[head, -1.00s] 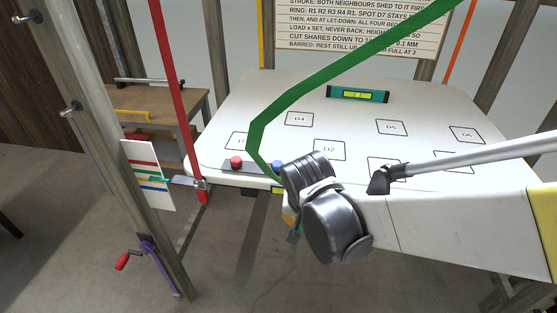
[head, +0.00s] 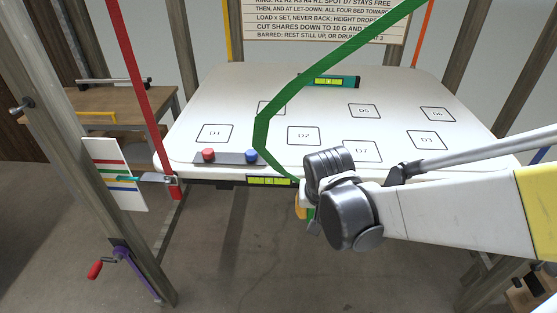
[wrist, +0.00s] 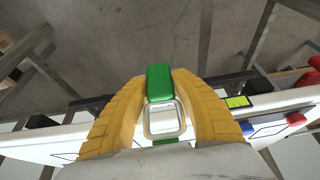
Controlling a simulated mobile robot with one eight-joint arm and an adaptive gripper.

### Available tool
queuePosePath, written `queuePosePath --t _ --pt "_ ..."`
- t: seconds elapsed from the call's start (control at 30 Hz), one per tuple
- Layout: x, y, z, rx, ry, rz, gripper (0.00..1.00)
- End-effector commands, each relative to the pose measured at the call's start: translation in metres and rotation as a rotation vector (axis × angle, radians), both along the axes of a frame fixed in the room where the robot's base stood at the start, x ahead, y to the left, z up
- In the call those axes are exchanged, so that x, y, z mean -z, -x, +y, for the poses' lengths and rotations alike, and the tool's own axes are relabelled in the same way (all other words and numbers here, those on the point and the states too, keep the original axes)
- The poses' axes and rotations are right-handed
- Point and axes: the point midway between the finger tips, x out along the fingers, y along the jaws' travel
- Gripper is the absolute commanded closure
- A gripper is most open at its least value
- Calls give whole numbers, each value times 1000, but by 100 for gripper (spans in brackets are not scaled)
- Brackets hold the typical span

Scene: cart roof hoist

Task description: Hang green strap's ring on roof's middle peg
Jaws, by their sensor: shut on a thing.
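The green strap (head: 287,92) comes down from the top of the head view, bends above the white roof (head: 200,108), and runs to my gripper (head: 306,212) just off the roof's front edge. In the wrist view, my gripper (wrist: 160,88) has its yellow fingers shut on the strap's green end (wrist: 159,82). The pale, squarish ring (wrist: 183,118) shows between the fingers, apart from the roof edge. I cannot make out the middle peg; the arm and gripper cover part of that edge.
A red strap (head: 133,80) runs to the roof's front left corner. A yellow-green level (head: 270,181) sits on the front edge, near red (head: 208,154) and blue (head: 251,155) knobs. Floor below the edge is clear.

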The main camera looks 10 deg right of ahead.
Motion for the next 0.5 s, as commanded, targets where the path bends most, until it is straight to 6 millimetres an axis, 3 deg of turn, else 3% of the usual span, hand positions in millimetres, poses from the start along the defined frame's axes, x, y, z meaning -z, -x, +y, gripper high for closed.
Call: queuePosePath --t 0.5 --pt "29 -1 -45 3 -1 0 100"
